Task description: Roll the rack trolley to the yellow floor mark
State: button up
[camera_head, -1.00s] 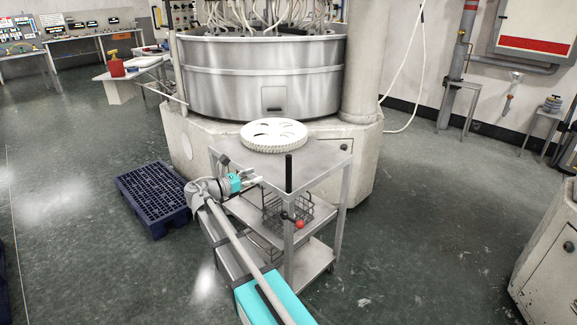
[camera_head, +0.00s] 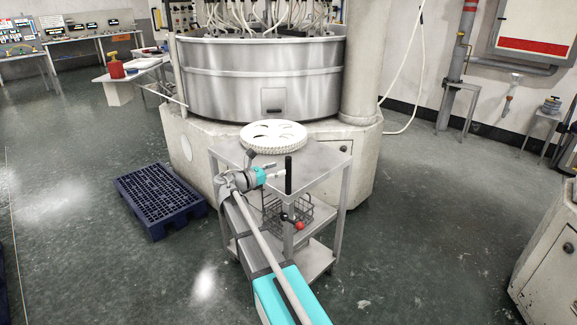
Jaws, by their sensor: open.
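The rack trolley (camera_head: 325,158) is a grey metal cart with shelves, standing in front of the big steel machine. A white toothed disc (camera_head: 273,135) lies on its top. A wire basket (camera_head: 300,212) sits on a lower shelf. An upright black handle (camera_head: 288,176) rises at the trolley's near corner, with a red knob (camera_head: 299,225) below it. My gripper (camera_head: 281,174) is open just left of the black handle, its fingers pointing at it. I cannot tell whether they touch. No yellow floor mark is clearly visible.
A dark blue pallet (camera_head: 160,194) lies on the floor left of the trolley. The round steel machine (camera_head: 262,85) stands close behind it. A pale cabinet (camera_head: 550,255) stands at the right edge. The floor (camera_head: 420,235) between trolley and cabinet is clear.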

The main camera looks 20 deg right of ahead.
aim_at(288, 165)
jog(key=shift+w+d, duration=0.2)
jog(key=shift+d, duration=1.05)
jog(key=shift+w+d, duration=0.2)
jog(key=shift+d, duration=1.05)
jog(key=shift+c, duration=0.3)
grip_shut()
